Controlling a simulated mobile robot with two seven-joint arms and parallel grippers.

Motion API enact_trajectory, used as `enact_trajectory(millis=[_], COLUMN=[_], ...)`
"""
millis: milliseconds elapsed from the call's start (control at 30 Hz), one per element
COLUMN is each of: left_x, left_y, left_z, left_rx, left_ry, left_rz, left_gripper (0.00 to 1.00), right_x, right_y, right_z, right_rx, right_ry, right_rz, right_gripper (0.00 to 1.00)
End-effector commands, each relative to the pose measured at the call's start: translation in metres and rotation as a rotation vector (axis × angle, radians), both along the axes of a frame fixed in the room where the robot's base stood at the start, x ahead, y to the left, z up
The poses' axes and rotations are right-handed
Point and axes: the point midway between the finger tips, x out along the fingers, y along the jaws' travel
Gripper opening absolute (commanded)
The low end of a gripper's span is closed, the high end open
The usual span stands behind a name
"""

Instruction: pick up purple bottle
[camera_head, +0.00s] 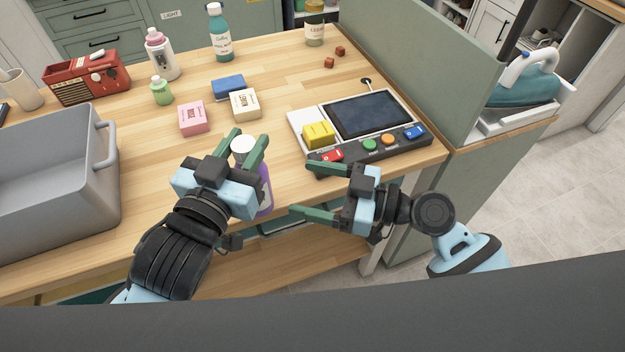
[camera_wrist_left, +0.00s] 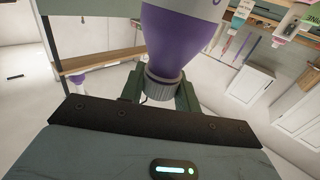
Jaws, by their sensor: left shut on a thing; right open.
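The purple bottle (camera_head: 265,197) has a pale cap and is mostly hidden behind my left gripper (camera_head: 243,148) in the head view. My left gripper is shut on the bottle at the front edge of the wooden table. In the left wrist view the bottle (camera_wrist_left: 180,35) fills the top middle, with its grey ribbed neck or cap between the two green fingers. Whether its base touches the table is hidden. My right gripper (camera_head: 305,190) is open and empty, to the right of the bottle, in front of the control panel.
A grey bin (camera_head: 105,185) stands at the left. The control panel (camera_head: 302,122) with a screen and a yellow block lies at the right. Pink (camera_head: 195,119) and cream (camera_head: 246,104) boxes, a blue sponge (camera_head: 228,87) and several other bottles stand behind. A green partition (camera_head: 430,60) edges the right side.

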Motion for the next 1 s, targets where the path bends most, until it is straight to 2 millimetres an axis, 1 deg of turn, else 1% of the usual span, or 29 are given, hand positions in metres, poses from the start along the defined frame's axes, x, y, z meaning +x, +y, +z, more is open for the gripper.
enact_trajectory(millis=[33, 100, 200, 433, 533, 667, 1000], left_x=[0.0, 0.0, 0.0, 0.0, 0.0, 0.0, 0.0], left_y=[0.0, 0.0, 0.0, 0.0, 0.0, 0.0, 0.0], left_z=[0.001, 0.001, 0.001, 0.001, 0.001, 0.001, 0.001], left_rx=[-0.001, -0.001, -0.001, -0.001, -0.001, -0.001, -0.001], left_ry=[-0.003, -0.003, -0.003, -0.003, -0.003, -0.003, -0.003], left_rz=[0.0, 0.0, 0.0, 0.0, 0.0, 0.0, 0.0], left_gripper=[0.0, 0.0, 0.0, 0.0, 0.0, 0.0, 0.0], right_x=[0.0, -0.001, -0.003, -0.004, -0.002, 0.002, 0.017], right_y=[0.001, 0.003, 0.004, 0.005, 0.01, 0.025, 0.081], right_z=[0.007, 0.013, 0.018, 0.02, 0.02, 0.021, 0.021], right_rx=[0.005, 0.011, 0.019, 0.022, 0.024, 0.026, 0.026], right_ry=[-0.01, -0.017, -0.021, -0.022, -0.022, -0.023, -0.022], right_rz=[0.031, 0.065, 0.094, 0.104, 0.104, 0.104, 0.102], right_gripper=[0.77, 0.77, 0.77, 0.77, 0.77, 0.77, 0.77])
